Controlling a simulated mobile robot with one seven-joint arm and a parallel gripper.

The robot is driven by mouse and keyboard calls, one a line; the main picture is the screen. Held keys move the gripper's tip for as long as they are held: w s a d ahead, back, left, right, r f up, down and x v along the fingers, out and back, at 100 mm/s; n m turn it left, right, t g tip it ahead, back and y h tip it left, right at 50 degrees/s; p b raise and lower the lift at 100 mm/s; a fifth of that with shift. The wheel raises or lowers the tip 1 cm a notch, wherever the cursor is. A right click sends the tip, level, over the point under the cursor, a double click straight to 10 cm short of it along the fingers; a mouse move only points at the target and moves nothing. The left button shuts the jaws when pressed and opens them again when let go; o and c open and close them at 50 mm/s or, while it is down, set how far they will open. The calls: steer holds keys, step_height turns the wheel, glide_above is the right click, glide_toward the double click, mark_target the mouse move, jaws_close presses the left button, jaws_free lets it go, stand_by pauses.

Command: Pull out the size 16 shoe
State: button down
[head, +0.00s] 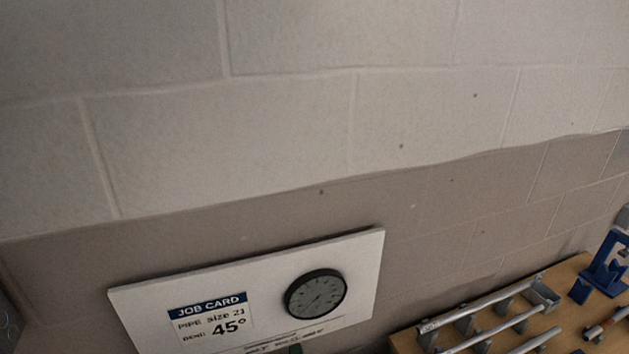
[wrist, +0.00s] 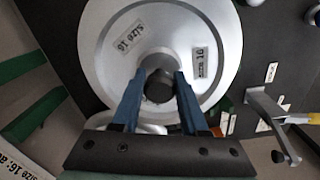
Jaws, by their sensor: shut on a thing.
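The size 16 shoe (wrist: 107,58) is a large round silver disc with two "size 16" labels on its face, filling the upper middle of the wrist view. My gripper (wrist: 163,82) has its two blue fingers closed at the shoe's central hub, around a dark round middle. Whether the shoe still touches the dark panel (wrist: 262,50) behind it cannot be told. In the head view neither the shoe nor my gripper shows.
A metal bracket (wrist: 266,106) with a yellow-tipped part stands right of the shoe, near small labels. Green bars (wrist: 30,112) lie at left. The head view shows a job card (head: 212,318) reading pipe size 21, 45°, a dial (head: 315,293) and pipes (head: 485,307) on a wooden bench.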

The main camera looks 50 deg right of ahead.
steer(key=shift+r, duration=0.2)
step_height(320, 180, up, 5)
steer(key=p, duration=0.5)
steer(key=shift+f, duration=0.1)
steer(key=shift+w, duration=0.1)
